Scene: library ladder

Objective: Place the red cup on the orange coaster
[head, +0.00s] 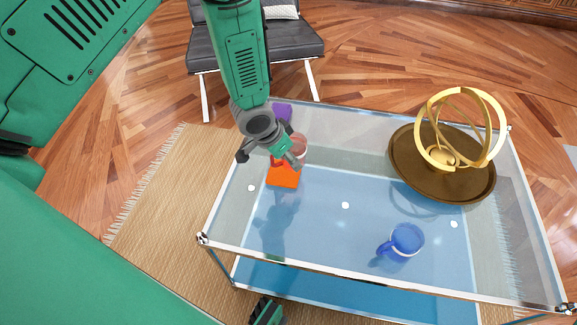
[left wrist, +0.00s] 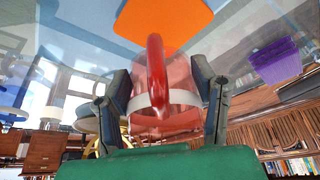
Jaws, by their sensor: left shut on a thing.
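The red cup (head: 299,146) is beside my left gripper (head: 290,158) at the left end of the glass table, partly hidden by the fingers. In the left wrist view, the cup (left wrist: 156,75) sits between the two fingers (left wrist: 165,95), its red handle facing the camera and a pale band around its body. The left gripper is shut on it. The orange coaster (head: 283,177) lies on the table just in front of the cup in the head view; it also shows at the top of the wrist view (left wrist: 165,18). I cannot tell the cup's height above the glass.
A purple piece (head: 282,110) is behind the cup near the table's far left corner. A blue cup (head: 406,240) stands at the front right. A gold armillary sphere (head: 441,156) stands on a brown round tray (head: 403,172). The middle of the glass table (head: 330,225) is clear.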

